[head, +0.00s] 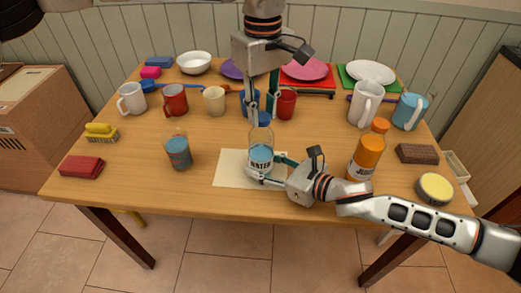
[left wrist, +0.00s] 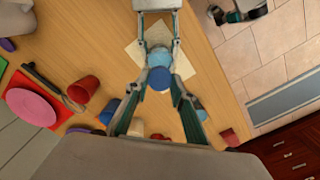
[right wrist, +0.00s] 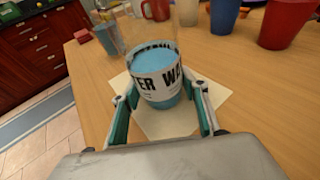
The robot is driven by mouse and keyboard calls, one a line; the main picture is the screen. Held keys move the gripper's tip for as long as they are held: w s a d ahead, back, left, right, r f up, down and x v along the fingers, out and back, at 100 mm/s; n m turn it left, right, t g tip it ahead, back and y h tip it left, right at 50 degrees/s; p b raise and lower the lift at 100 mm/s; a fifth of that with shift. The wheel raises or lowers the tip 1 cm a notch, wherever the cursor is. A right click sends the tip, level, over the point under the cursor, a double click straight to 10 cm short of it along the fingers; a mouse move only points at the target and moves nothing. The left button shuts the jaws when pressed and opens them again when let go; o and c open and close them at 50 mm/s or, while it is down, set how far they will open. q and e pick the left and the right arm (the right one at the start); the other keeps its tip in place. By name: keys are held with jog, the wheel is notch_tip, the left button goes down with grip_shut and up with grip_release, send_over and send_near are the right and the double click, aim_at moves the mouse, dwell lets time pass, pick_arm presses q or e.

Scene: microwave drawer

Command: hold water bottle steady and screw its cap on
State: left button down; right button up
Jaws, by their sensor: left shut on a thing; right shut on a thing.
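The water bottle (head: 261,146) is clear, with blue water and a white label, and stands upright on a cream mat (head: 228,172). The blue cap (head: 264,118) is at its top; how tightly it sits on the neck is hidden. My left gripper (head: 263,113) comes from above and is shut on the cap, which also shows in the left wrist view (left wrist: 159,78). My right gripper (head: 260,174) is shut around the lower bottle, its fingers on both sides of the label in the right wrist view (right wrist: 160,108).
An orange juice bottle (head: 367,152) stands close to my right arm. Mugs and cups, such as a red cup (head: 287,103), stand behind.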

pick_arm(q)
jog(key=m, duration=1.3)
jog(key=shift+d, duration=0.1)
jog(key=c, duration=1.8)
grip_release()
